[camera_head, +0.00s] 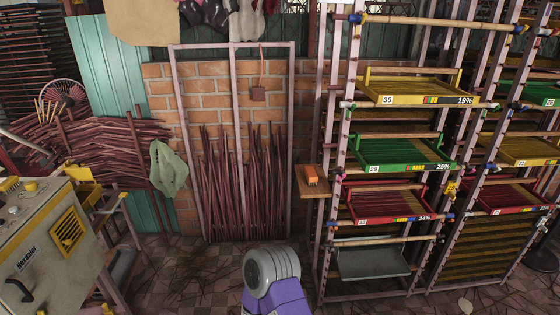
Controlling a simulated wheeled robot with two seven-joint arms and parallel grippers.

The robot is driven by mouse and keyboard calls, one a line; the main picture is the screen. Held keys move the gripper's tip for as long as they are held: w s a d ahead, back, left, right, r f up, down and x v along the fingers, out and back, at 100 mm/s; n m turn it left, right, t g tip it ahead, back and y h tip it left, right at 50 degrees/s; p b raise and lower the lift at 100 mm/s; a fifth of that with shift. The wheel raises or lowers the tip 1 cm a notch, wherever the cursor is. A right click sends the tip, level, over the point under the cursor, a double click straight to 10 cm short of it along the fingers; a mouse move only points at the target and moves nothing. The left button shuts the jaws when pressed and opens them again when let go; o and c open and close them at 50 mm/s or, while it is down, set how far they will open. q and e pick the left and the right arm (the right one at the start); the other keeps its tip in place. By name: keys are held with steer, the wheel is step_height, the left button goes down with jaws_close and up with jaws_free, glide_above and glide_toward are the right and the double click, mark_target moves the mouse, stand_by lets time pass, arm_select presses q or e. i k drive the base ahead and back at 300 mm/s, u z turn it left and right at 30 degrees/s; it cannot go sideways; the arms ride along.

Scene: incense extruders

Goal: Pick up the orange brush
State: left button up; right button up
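The orange brush (311,174) sits on a small wooden shelf (313,193) that juts out at the left side of the rack, a little right of the picture's middle. It looks like a small orange block from here; its bristles cannot be made out. Nothing of mine touches it. Neither of my grippers shows in this view. A rounded grey and purple part of my own body shows at the bottom middle, well below and to the left of the brush.
A tall rack holds yellow (415,96), green (400,169) and red trays (390,218) right of the brush. Reddish sticks (245,185) lean in a frame against the brick wall. A grey machine (45,262) stands at the left. The tiled floor (190,270) between has free room.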

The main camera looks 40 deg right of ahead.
mark_target(310, 175)
steer(key=i, duration=0.45)
steer(key=z, duration=1.8)
steer(key=i, duration=0.3)
steer(key=z, duration=0.1)
